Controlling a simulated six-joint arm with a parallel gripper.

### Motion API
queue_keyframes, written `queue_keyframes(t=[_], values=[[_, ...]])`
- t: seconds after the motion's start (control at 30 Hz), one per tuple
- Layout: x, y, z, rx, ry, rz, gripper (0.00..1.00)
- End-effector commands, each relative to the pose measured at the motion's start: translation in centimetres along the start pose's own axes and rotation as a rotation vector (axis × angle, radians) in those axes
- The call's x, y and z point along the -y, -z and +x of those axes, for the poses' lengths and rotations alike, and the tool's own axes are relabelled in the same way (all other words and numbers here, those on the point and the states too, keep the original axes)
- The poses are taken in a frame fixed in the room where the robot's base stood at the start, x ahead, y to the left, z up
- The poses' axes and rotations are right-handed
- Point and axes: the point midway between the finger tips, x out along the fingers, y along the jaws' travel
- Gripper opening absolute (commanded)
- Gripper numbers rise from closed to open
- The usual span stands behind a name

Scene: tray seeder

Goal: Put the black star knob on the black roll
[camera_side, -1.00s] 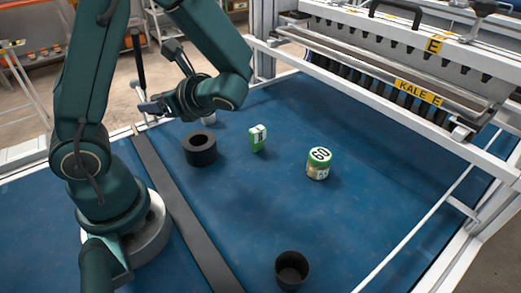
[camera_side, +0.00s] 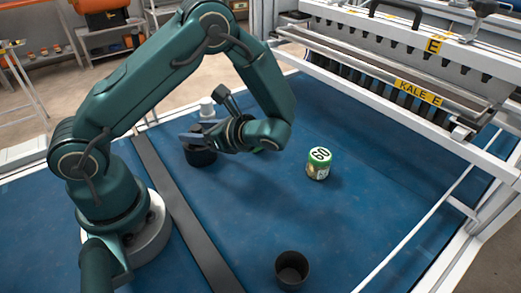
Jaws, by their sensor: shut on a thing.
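The black roll (camera_side: 201,158) stands on the blue table, left of centre. It is a short, thick dark cylinder, and its top opening is mostly hidden by my gripper. My gripper (camera_side: 190,138) is at the roll's top in this view, its fingers pointing left. It is shut on a small dark thing, taken to be the black star knob, whose outline I cannot separate from the fingers. I cannot tell whether the knob touches the roll.
A white object (camera_side: 207,107) stands just behind the roll. A green-labelled jar (camera_side: 319,164) stands to the right, and a dark cup (camera_side: 291,270) at the front. The seeder (camera_side: 405,70) borders the back right.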

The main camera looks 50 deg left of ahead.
Motion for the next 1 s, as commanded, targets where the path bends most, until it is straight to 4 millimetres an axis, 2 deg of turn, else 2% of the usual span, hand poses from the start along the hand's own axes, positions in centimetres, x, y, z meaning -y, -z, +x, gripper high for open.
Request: queue_keyframes(t=[0.3,0.33,0.37,0.4,0.77,0.87,1.0], values=[[0.0,0.2,0.1,0.0,0.0,0.001,0.03],[0.0,0.2,0.1,0.0,0.0,0.001,0.68],[0.0,0.2,0.1,0.0,0.0,0.0,0.8],[0.0,0.2,0.1,0.0,0.0,0.0,0.87],[0.0,0.0,0.0,-0.001,0.001,-0.001,0.87],[0.2,0.0,-1.0,-0.001,0.006,-0.003,0.87],[0.1,0.0,-3.6,-0.003,0.008,-0.002,0.87]])
